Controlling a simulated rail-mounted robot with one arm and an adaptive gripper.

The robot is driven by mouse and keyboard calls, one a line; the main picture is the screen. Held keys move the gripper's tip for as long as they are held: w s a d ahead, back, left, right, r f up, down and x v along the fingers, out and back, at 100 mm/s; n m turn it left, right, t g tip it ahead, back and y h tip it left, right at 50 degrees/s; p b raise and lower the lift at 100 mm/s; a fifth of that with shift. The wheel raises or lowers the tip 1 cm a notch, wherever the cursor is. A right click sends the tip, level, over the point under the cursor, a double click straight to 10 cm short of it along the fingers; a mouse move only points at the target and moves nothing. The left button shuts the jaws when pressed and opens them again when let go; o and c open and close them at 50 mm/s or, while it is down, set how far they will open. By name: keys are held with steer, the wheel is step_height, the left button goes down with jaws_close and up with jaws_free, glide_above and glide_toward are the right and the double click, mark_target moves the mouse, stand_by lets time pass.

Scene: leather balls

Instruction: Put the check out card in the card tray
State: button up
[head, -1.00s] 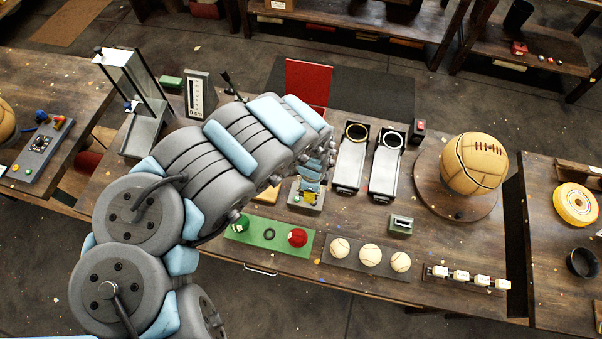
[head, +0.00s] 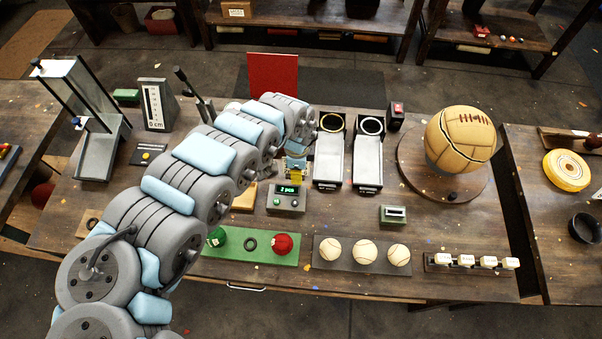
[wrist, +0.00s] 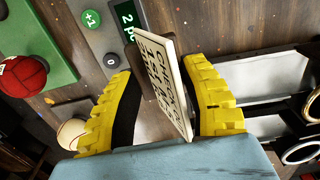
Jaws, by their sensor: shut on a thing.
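My gripper (wrist: 160,78) has yellow ribbed fingers, shut on a pale card (wrist: 162,88) with bold black printing, taken as the check out card. The card stands on edge between the fingers, its print steeply angled and only partly readable. In the head view my gripper (head: 296,166) shows as a bit of yellow behind the grey counter box (head: 287,198), above the table; the card cannot be made out there. I cannot tell for sure which thing is the card tray. A tan wooden piece (head: 244,199) is partly hidden by my arm.
Two sloped chutes with rings (head: 328,160) stand right of the gripper. A green mat (head: 262,257), a row of baseballs (head: 364,250) and a small green slotted box (head: 393,214) lie in front. A large leather ball (head: 460,139) sits at right. A red panel (head: 272,84) stands behind.

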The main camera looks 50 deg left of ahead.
steer(key=shift+w+a+f+b, duration=0.35)
steer(key=shift+a+f+b, duration=0.1)
steer(key=shift+b, duration=0.35)
steer(key=shift+w+a+f+b, duration=0.2)
steer(key=shift+w+f+b, duration=0.15)
steer(key=shift+f+b, duration=0.1)
steer(key=shift+w+a+f+b, duration=0.2)
steer(key=shift+w+f+b, duration=0.15)
steer(key=shift+f, duration=0.1)
steer(key=shift+w+a+f+b, duration=0.25)
steer(key=shift+w+a+f, duration=0.3)
steer(key=shift+f, duration=0.2)
steer(key=shift+w+a+f+b, duration=0.25)
steer(key=shift+w+a+f, duration=0.2)
steer(key=shift+f, duration=0.25)
steer(key=shift+w+f, duration=0.25)
steer(key=shift+f, duration=0.1)
steer(key=shift+a+f+b, duration=0.1)
steer(key=shift+f+b, duration=0.4)
steer(key=shift+f, duration=1)
steer(key=shift+f, duration=0.15)
steer(key=o, duration=0.9)
steer(key=shift+s, duration=0.1)
